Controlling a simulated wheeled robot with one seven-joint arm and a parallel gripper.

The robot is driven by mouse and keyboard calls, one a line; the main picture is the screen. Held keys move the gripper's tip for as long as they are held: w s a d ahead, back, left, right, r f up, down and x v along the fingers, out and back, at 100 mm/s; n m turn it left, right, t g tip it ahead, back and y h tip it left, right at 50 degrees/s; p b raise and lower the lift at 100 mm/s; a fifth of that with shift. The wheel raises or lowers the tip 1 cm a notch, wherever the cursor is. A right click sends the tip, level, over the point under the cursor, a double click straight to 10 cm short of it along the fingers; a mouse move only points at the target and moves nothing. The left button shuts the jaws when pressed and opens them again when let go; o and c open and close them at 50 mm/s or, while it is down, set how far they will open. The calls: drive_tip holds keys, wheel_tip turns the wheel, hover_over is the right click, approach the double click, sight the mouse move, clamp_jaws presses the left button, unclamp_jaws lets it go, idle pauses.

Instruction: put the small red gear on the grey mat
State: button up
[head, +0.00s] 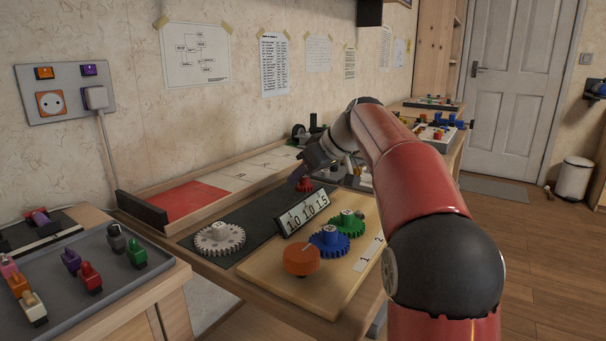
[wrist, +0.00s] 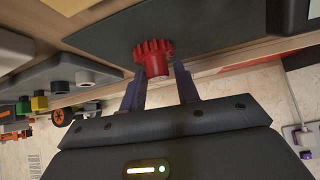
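The small red gear (head: 305,186) is at the far end of the dark grey mat (head: 258,212) in the head view. In the wrist view the gear (wrist: 153,56) shows toothed, with a smooth hub facing me, against the mat (wrist: 205,25) near its edge. My gripper (head: 299,176) is right by the gear. In the wrist view its two purple fingers (wrist: 160,72) are apart, one on either side of the hub, with a gap visible at least on the right. I cannot tell whether the gear rests fully on the mat.
A wooden board with green (head: 347,222) and blue (head: 329,240) gears, an orange knob (head: 301,261) and a number plate (head: 303,214) stands beside the mat. A large white gear (head: 219,239) lies at the mat's near end. A red-floored tray (head: 186,200) is behind.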

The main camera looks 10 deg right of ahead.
drive_tip(key=shift+o, duration=0.9)
drive_tip(key=shift+r, duration=0.3)
drive_tip(key=p+v, duration=0.1)
drive_tip(key=v, duration=1.1)
drive_tip(key=shift+p, duration=0.4)
